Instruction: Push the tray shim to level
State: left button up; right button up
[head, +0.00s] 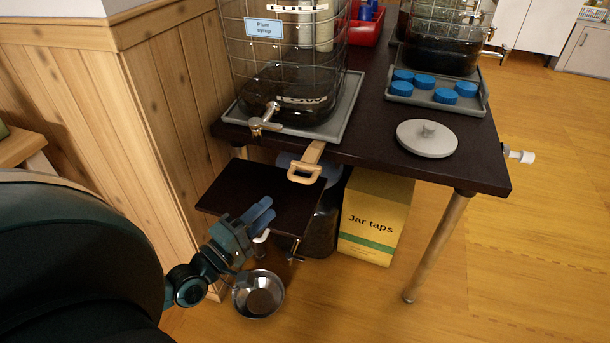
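The tray shim (308,163) is a pale wooden wedge with a loop handle. Its handle sticks out past the front edge of the table, and its inner end is hidden under the grey tray (350,107). A large wire-caged jar (290,70) labelled "Plum syrup" stands on that tray, with its metal tap at the front. The tray's exact tilt is hard to judge. My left gripper (271,207) is lower and left of the shim, over the dark shelf, apart from the shim. Its blue fingers lie close together with nothing visible between them. My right gripper is out of view.
A lower dark shelf (250,190) juts out below the shim. A metal bowl (258,294) stands under my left gripper. A yellow "Jar taps" box (372,215) is under the table. A round grey lid (427,138) and a tray of blue caps (481,100) are at right.

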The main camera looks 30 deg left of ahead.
aim_at(297, 181)
pick_arm(q)
jog(key=x, duration=1.1)
jog(key=shift+w+d+b, duration=0.15)
jog(key=shift+w+b, duration=0.05)
jog(key=shift+b, duration=0.2)
grip_shut()
